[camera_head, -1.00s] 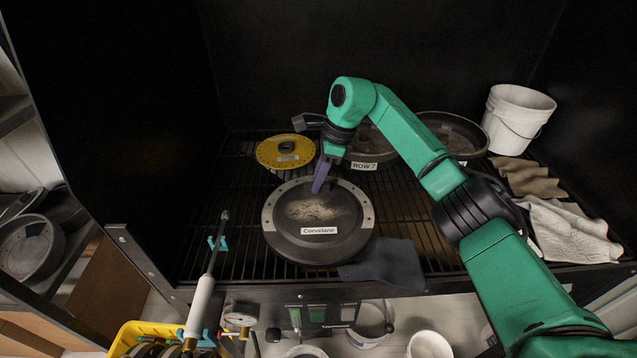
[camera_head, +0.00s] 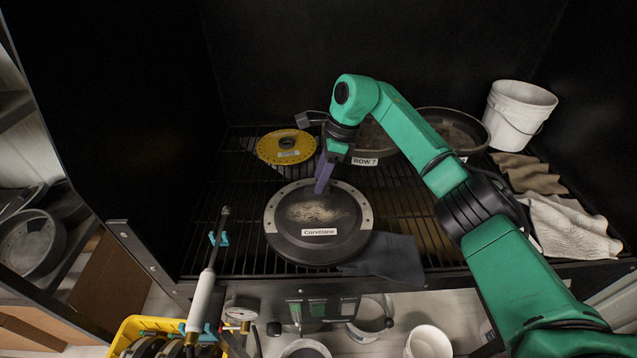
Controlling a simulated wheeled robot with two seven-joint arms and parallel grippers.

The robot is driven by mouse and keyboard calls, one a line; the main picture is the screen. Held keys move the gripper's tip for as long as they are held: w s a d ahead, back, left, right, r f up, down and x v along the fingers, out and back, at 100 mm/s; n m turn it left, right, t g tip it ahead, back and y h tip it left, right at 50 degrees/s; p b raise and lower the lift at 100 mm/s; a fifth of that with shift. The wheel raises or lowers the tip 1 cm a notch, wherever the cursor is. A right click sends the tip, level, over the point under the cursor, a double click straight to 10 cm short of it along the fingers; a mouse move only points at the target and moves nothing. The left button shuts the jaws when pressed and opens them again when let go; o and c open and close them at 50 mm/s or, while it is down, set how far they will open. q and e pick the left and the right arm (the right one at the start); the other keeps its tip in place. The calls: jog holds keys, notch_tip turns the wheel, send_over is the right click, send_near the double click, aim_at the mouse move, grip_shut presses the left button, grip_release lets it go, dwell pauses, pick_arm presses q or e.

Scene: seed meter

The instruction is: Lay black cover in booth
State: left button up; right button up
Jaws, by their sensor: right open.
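The black cover (camera_head: 318,241) is a round dark disc with a grey rim, a dusty patch on top and a "Corvelane" label. It lies flat on the black grate (camera_head: 210,250) inside the dark booth (camera_head: 300,60). My right gripper (camera_head: 322,188) points down at the cover's far rim with its purple fingers. It is open, and whether the fingers touch the rim cannot be told. My left gripper is not in view.
A yellow disc (camera_head: 286,147) and a round pan labelled "ROW 7" (camera_head: 372,143) lie behind. Another pan (camera_head: 455,134), a white bucket (camera_head: 516,117) and cloths (camera_head: 570,228) are at right. A dark cloth (camera_head: 390,260) lies beside the cover. A spray wand (camera_head: 205,295) stands at front left.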

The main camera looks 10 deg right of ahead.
jog(key=b+v, duration=0.1)
jog(key=v, duration=0.9)
jog(key=shift+b, duration=0.3)
jog(key=shift+r, duration=0.1)
